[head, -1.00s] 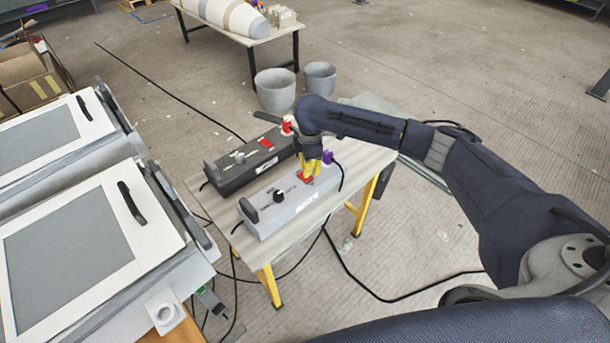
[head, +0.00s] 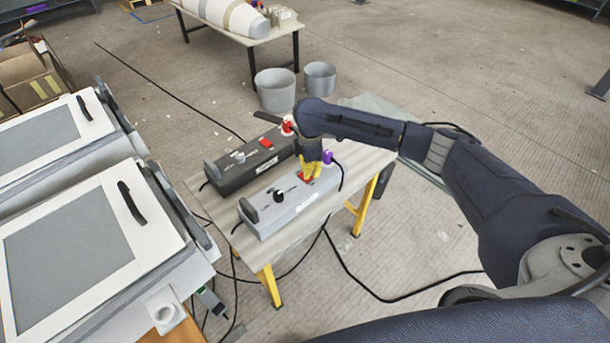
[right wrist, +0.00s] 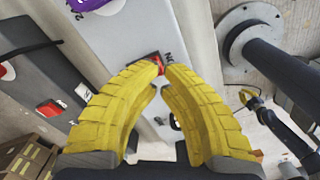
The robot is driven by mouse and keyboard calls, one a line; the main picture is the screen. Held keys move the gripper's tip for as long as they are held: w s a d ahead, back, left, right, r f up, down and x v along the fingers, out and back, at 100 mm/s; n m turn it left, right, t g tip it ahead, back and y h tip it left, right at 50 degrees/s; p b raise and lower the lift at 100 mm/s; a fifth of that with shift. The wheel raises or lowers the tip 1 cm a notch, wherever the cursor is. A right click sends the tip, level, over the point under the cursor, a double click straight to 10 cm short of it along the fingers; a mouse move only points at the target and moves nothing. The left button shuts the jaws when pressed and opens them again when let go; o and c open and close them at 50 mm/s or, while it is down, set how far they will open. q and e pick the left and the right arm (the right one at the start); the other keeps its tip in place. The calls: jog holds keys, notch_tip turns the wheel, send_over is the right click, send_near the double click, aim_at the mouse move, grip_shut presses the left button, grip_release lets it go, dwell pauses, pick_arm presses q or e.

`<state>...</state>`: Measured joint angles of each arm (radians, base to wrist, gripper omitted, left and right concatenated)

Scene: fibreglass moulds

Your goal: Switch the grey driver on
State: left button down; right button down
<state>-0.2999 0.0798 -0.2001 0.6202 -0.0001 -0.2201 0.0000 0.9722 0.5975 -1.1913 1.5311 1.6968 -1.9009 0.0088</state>
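The grey driver (head: 290,209) is a long light-grey box on the small table, with a black knob (head: 279,196) and a red switch (head: 305,177) on top. My right gripper (head: 308,178) points down at the switch end. In the right wrist view its yellow fingertips (right wrist: 163,68) are nearly together, with nothing held, and sit over the red switch (right wrist: 148,61), partly hiding it. I cannot tell whether they touch it or which way it is set. What looks like my left gripper (right wrist: 248,97) shows small in the right wrist view, its opening unclear.
A dark driver (head: 247,163) with its own red switch lies behind the grey one. A purple plug (head: 327,157) stands beside my right gripper. Large white-framed moulds (head: 75,255) stand at left. Two grey buckets (head: 276,90) are behind the table; cables run across the floor.

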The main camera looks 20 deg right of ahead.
aim_at(310, 180)
jog(key=shift+f, duration=1.65)
dwell(0.9)
jog(key=shift+r, duration=3.55)
